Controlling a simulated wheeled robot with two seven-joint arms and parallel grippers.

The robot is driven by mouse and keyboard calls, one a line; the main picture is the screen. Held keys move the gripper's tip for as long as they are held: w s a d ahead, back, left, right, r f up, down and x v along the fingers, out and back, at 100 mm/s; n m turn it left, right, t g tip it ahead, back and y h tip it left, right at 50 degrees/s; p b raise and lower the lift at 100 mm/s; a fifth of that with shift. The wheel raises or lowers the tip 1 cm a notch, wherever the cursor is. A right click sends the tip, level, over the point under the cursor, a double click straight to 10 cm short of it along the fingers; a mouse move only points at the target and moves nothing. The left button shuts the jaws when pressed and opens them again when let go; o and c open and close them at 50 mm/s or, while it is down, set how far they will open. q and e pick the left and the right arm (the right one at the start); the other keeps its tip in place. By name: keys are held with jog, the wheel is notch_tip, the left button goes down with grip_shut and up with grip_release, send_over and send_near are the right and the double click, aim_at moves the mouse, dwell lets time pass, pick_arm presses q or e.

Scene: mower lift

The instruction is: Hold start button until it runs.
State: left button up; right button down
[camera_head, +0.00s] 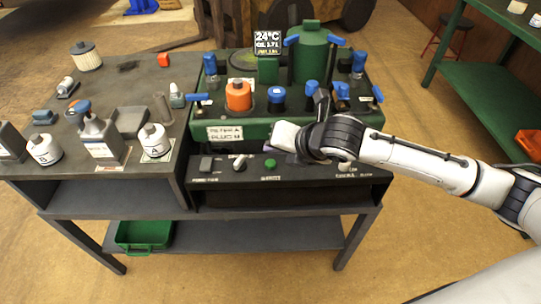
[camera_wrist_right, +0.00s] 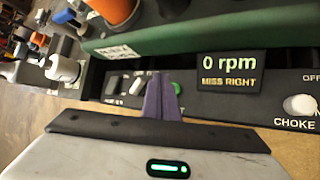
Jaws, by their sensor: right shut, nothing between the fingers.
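The green start button (camera_head: 270,162) sits on the dark front panel of the green machine. In the right wrist view the button (camera_wrist_right: 177,88) shows just right of my purple fingers, which partly cover it. My right gripper (camera_wrist_right: 161,77) is shut and empty, its fingertips at the panel beside the button; I cannot tell whether they touch anything. In the head view the right gripper (camera_head: 275,143) hangs over the panel's edge above the button. A small display (camera_wrist_right: 229,70) reads "0 rpm" and "MISS RIGHT". My left gripper is not in view.
A pale lever switch (camera_head: 240,161) lies left of the button. The choke knob (camera_wrist_right: 301,105) is to its right. An orange cap (camera_head: 238,95) and a blue cap (camera_head: 276,97) stand on the machine behind. White canisters (camera_head: 154,139) stand on the left bench.

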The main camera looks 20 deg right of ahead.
aim_at(274, 168)
jog(key=shift+r+p, duration=0.45)
jog(key=shift+r, duration=0.4)
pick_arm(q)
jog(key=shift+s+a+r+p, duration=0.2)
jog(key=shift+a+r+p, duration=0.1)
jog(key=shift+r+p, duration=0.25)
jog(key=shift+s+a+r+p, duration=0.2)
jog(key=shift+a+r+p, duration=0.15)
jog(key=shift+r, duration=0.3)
pick_arm(e)
jog(key=shift+r, duration=0.65)
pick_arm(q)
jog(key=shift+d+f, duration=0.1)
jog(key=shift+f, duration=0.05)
